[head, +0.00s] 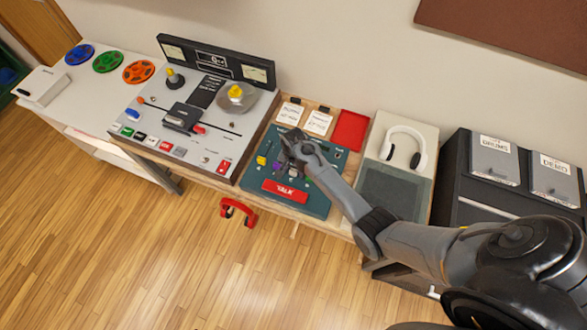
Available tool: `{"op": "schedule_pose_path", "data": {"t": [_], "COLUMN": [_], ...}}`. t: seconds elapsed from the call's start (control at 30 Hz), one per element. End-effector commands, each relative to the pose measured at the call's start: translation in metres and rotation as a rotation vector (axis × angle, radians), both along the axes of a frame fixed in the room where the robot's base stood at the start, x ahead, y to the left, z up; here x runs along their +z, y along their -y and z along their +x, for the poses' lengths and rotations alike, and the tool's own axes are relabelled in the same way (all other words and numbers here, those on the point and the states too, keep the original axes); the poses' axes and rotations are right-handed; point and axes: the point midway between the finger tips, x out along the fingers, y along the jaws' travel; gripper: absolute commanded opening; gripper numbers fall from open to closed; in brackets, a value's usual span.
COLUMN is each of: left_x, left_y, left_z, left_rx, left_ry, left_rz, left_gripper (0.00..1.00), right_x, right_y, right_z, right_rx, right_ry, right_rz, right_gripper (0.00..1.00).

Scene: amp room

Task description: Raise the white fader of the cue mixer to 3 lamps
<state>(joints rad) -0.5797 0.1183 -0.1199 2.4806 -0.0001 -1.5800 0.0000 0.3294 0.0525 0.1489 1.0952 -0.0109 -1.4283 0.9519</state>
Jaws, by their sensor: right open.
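The cue mixer (315,199) is a teal panel with a red TALK bar (286,191) along its front edge and several small faders. A yellow fader cap (261,160) shows at its left side. My right gripper (287,152) is over the upper middle of the panel, open, with its arm reaching in from the lower right. The gripper and wrist cover much of the fader area. I cannot make out the white fader or any lit lamps. I cannot tell whether the fingers touch a fader. My left gripper is not in view.
Left of the mixer stands a grey tape machine (150,118) with an upright meter panel (215,62). White headphones (405,146) lie to the right, and a red tray (350,130) and paper notes (319,122) lie behind.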

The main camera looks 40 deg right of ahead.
Motion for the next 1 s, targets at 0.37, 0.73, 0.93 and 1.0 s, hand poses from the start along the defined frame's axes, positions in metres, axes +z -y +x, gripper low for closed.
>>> {"op": "schedule_pose_path", "data": {"t": [0.37, 0.73, 0.93, 1.0], "left_x": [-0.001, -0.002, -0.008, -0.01], "left_y": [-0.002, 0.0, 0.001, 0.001], "left_z": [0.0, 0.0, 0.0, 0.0], "left_rx": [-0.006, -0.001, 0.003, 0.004], "left_ry": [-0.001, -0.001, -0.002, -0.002], "left_rz": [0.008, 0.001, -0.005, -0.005], "left_gripper": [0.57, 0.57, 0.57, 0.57], "right_x": [0.0, 0.0, -0.001, -0.001], "right_y": [0.0, 0.009, 0.043, 0.05], "right_z": [0.0, 0.005, 0.023, 0.026], "right_rx": [0.0, -0.001, -0.002, -0.001], "right_ry": [0.0, 0.0, 0.0, 0.0], "right_rz": [0.0, -0.001, -0.002, -0.001], "right_gripper": [0.1, 0.0, 0.0, 0.0]}}
